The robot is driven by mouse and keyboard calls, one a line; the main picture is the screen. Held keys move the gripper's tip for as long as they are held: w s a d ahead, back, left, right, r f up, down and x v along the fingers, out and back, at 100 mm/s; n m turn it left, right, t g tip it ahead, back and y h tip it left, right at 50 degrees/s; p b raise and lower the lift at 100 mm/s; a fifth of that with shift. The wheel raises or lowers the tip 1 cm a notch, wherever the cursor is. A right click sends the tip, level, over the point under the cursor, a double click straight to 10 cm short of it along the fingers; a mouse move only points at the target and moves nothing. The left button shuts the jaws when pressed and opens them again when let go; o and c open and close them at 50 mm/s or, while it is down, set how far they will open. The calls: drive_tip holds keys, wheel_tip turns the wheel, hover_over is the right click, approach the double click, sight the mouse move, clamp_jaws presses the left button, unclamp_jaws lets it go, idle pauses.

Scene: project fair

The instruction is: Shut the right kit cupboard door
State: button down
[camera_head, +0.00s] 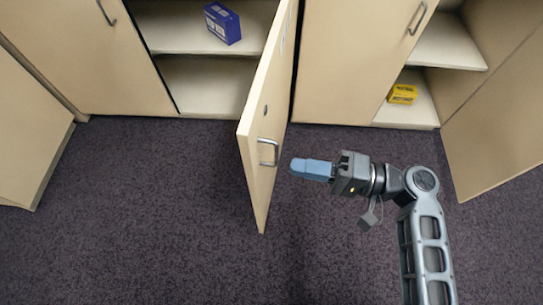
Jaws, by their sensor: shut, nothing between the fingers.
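A pale wood cupboard door (258,150) stands wide open in the middle of the view, jutting toward me from the right side of an open cupboard bay. A metal bar handle (268,151) is on its right-hand face, near the free edge. My gripper (294,167) is to the right of this door, its blue fingers shut and empty and pointing left at that face near the handle. A small gap shows between fingertips and door. Another door (500,130) stands open at the far right. No label shows which one is the kit cupboard's.
The open bay holds a blue box (223,23) on its shelf (180,30). A yellow box (403,94) lies in the right bay. Closed doors (75,55) (350,60) flank the bays. Another panel (25,130) juts out at far left. The dark carpet (150,210) is clear.

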sight(255, 160)
drive_tip(key=a, duration=0.4)
drive_tip(key=w+a, duration=0.1)
drive_tip(key=a, duration=0.1)
drive_tip(key=shift+a, duration=0.3)
